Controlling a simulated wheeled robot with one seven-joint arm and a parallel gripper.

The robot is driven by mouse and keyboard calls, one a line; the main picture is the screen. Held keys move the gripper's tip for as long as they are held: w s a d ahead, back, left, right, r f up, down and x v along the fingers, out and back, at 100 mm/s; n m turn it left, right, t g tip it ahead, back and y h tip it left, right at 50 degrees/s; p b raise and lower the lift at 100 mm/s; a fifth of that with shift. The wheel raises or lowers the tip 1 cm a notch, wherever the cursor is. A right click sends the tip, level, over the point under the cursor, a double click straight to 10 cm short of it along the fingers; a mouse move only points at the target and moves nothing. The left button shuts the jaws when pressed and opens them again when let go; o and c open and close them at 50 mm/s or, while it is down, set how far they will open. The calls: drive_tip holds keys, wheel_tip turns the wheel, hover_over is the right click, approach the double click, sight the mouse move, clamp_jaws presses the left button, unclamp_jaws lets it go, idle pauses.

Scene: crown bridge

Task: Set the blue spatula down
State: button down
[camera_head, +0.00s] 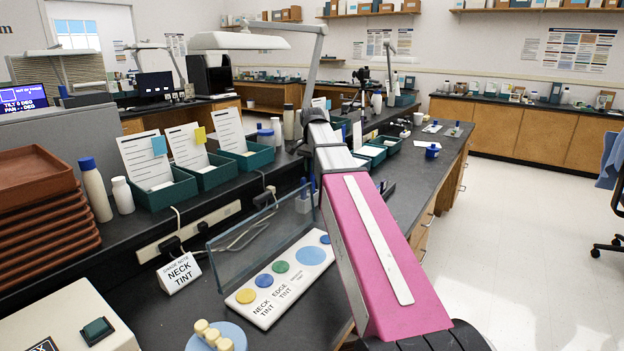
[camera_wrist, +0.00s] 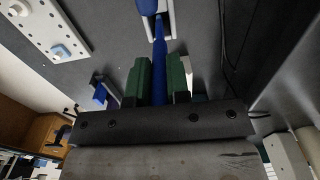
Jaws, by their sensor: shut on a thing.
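In the wrist view my gripper (camera_wrist: 157,72) has its two green fingers closed on the blue spatula (camera_wrist: 159,48). The spatula's narrow blue shaft runs from between the fingers to the top edge of the picture. Its far end meets or passes over a white, forked-looking piece (camera_wrist: 171,22) there. I cannot tell whether the spatula rests on that piece or hangs above it. In the head view my pink arm reaches over the dark bench, and my gripper and the spatula cannot be made out clearly.
A white board with coloured discs (camera_head: 284,279) and a clear upright panel (camera_head: 262,240) stand left of my arm. Green trays with cards (camera_head: 176,190) line the raised shelf. A small blue-lidded pot (camera_head: 432,151) stands farther along the bench. Open floor lies to the right.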

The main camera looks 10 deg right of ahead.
sight(312, 181)
drive_tip(key=shift+f, duration=1.95)
drive_tip(key=c, duration=1.1)
unclamp_jaws()
drive_tip(key=shift+f, duration=0.15)
wheel_tip(312, 181, up, 12)
drive_tip(key=shift+r, duration=0.15)
